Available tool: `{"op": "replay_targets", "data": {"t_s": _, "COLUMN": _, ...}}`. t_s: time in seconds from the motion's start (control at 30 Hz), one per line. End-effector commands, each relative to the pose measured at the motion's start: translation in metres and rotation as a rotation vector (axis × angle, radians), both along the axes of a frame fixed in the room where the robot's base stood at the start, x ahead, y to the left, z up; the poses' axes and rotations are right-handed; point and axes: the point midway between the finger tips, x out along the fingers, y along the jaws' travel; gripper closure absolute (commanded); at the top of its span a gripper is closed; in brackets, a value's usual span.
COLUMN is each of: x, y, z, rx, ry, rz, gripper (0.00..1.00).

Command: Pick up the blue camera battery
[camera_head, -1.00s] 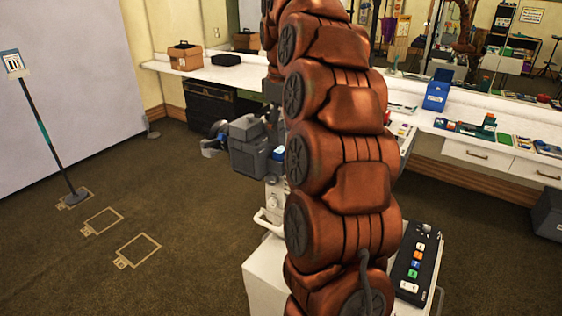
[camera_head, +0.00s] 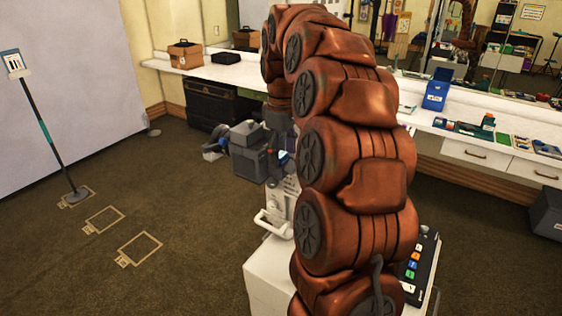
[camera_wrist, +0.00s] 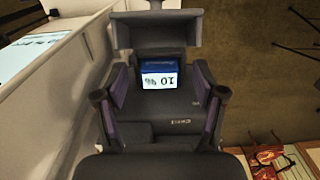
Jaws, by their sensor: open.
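The blue camera battery (camera_wrist: 159,76) shows in the wrist view, with a white label on its near face reading upside down. It sits in a dark grey holder (camera_wrist: 165,108), below a raised grey box-like part. My gripper (camera_wrist: 160,88) is open. Its purple-padded fingers stand left and right of the battery, with gaps on both sides; I cannot tell their height above it. In the head view, my arm hides most of this area, and only a small bluish patch shows beside the grey boxes (camera_head: 250,160).
A white surface runs along the wrist view's left side. Red items (camera_wrist: 275,162) lie at lower right. In the head view, the white counter (camera_head: 200,68) carries a brown box (camera_head: 185,54) and a blue container (camera_head: 436,93). Carpet at left is mostly open, with a stand (camera_head: 48,130).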

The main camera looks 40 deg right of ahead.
Motion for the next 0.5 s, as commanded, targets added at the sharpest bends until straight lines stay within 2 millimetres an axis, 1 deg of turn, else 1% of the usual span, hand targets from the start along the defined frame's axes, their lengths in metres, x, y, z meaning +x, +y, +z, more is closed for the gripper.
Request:
{"op": "replay_targets", "data": {"t_s": 0.07, "x": 0.0001, "y": -0.0001, "z": 0.0, "rx": 0.0, "ry": 0.0, "rz": 0.0, "gripper": 0.3}}
{"op": "replay_targets", "data": {"t_s": 0.1, "x": 0.0001, "y": -0.0001, "z": 0.0001, "rx": 0.0, "ry": 0.0, "rz": 0.0, "gripper": 0.32}}
{"op": "replay_targets", "data": {"t_s": 0.5, "x": 0.0003, "y": 0.0, "z": 0.0002, "rx": -0.001, "ry": 0.0, "rz": 0.0, "gripper": 0.74}}
